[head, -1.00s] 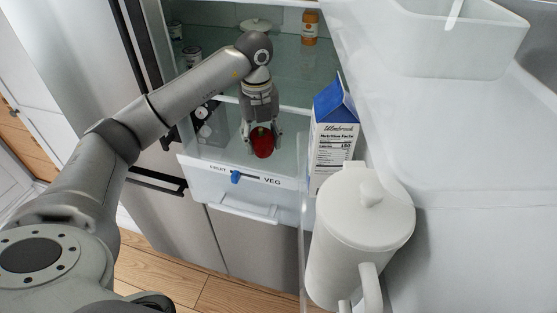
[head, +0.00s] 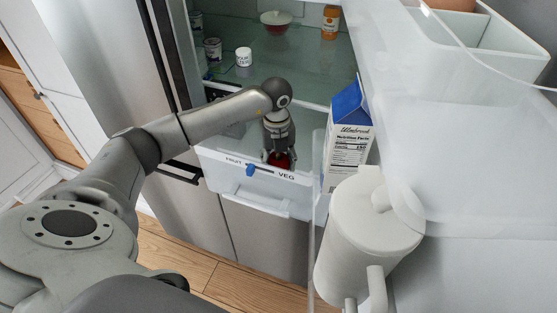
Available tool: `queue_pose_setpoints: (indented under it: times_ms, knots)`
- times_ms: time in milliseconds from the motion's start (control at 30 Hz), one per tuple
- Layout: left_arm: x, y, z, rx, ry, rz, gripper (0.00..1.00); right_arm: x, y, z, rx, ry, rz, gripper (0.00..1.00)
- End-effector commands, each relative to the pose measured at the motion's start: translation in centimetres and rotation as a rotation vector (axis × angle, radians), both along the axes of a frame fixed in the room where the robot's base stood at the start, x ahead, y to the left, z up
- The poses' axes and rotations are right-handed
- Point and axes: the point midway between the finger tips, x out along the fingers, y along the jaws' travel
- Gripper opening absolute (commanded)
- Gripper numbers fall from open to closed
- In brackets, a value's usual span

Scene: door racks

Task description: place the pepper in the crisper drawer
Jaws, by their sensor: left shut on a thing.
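The red pepper (head: 283,161) is between the fingers of my left gripper (head: 279,158), which is shut on it. Gripper and pepper are at the crisper drawer (head: 236,187), just behind its front panel marked FRUIT and VEG. The panel partly hides the pepper and fingertips. I cannot tell whether the pepper touches the drawer floor. The drawer is pulled out, with a blue slider on its front. My right gripper is not in view.
The open fridge door at the right holds a milk carton (head: 347,138) and a white pitcher (head: 371,232), close to the drawer's right side. A glass shelf (head: 290,65) above carries a lidded bowl (head: 276,21), an orange-labelled jar (head: 331,21) and small cups.

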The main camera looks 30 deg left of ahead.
Motion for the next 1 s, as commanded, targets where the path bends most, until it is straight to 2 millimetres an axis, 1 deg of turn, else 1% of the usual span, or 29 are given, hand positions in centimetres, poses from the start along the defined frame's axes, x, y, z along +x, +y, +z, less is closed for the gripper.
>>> queue_pose_setpoints:
  times_ms: [133,167,300,333,633,700,767,867,1000]
  knots:
    - [0.0,0.0,-0.4,0.0,0.0,0.0,0.22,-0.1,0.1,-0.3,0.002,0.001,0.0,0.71]
    - [0.0,0.0,-0.4,0.0,0.0,0.0,0.5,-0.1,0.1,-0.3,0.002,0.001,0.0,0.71]
    - [0.0,0.0,-0.3,0.001,0.001,0.001,0.68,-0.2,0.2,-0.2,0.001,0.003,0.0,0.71]
    - [0.0,0.0,-0.3,0.001,0.001,0.001,0.71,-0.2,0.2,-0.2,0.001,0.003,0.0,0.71]
    - [0.0,0.0,-0.2,0.0,0.0,0.001,0.71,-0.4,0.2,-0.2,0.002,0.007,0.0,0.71]
    - [0.0,0.0,0.2,0.0,0.0,0.001,0.71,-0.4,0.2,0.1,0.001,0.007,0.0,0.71]
    - [0.1,0.0,0.5,0.0,-0.003,0.0,0.71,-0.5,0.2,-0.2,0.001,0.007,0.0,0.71]
    - [0.1,0.1,2.0,0.0,-0.004,0.001,0.71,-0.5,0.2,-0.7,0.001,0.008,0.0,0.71]
    - [0.0,0.1,5.1,0.001,-0.006,-0.001,0.71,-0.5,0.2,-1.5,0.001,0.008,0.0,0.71]
